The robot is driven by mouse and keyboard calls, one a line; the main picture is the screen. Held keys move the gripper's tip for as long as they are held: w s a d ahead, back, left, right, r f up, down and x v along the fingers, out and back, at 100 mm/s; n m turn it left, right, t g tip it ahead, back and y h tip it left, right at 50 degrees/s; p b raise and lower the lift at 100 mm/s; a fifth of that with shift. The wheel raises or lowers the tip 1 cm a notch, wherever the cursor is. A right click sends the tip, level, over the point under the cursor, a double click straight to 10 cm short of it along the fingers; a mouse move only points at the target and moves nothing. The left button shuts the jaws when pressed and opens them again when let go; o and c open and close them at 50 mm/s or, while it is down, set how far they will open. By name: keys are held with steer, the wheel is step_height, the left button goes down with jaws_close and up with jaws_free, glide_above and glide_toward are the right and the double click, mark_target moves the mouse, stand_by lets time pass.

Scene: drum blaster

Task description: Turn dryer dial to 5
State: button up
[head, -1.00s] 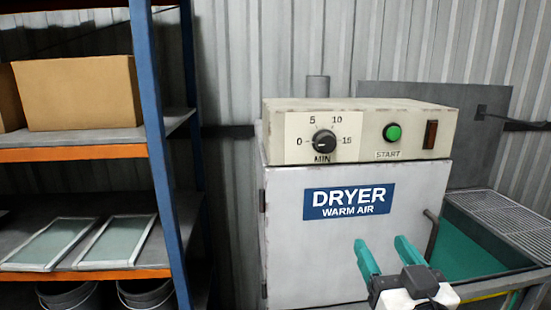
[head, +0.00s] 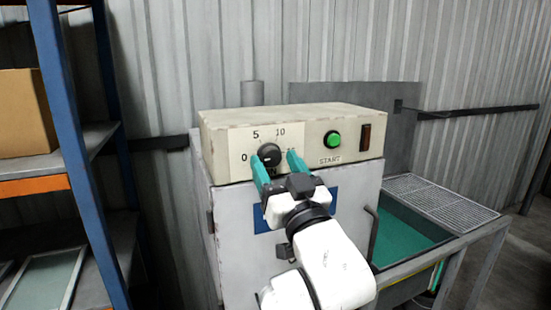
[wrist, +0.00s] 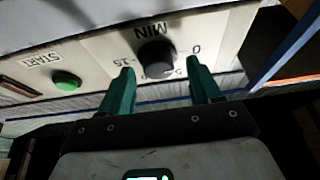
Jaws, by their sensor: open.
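The dryer dial (head: 268,155) is a round black knob on the cream control box (head: 290,121). Its printed scale shows 0, 5 and 10, with 15 partly covered by a finger. A small pale mark shows on the knob, but I cannot tell which number it points to. My gripper (head: 275,158) is open, its two teal fingers reaching up on either side of the dial. In the wrist view the dial (wrist: 157,58) appears upside down between the spread fingertips (wrist: 163,67). I cannot tell whether either finger touches it.
A green START button (head: 333,139) and a dark reddish switch (head: 366,138) sit right of the dial. The dryer's door is below, its blue label mostly covered by my arm. A blue-post shelf (head: 70,150) stands left; a grated sink (head: 440,197) stands right.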

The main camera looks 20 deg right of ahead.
steer(key=shift+w+r, duration=0.15)
steer(key=shift+w, duration=0.2)
steer(key=c, duration=0.8)
steer(key=shift+c, duration=0.2)
steer(key=shift+m+b, duration=0.3)
steer(key=shift+b, duration=0.1)
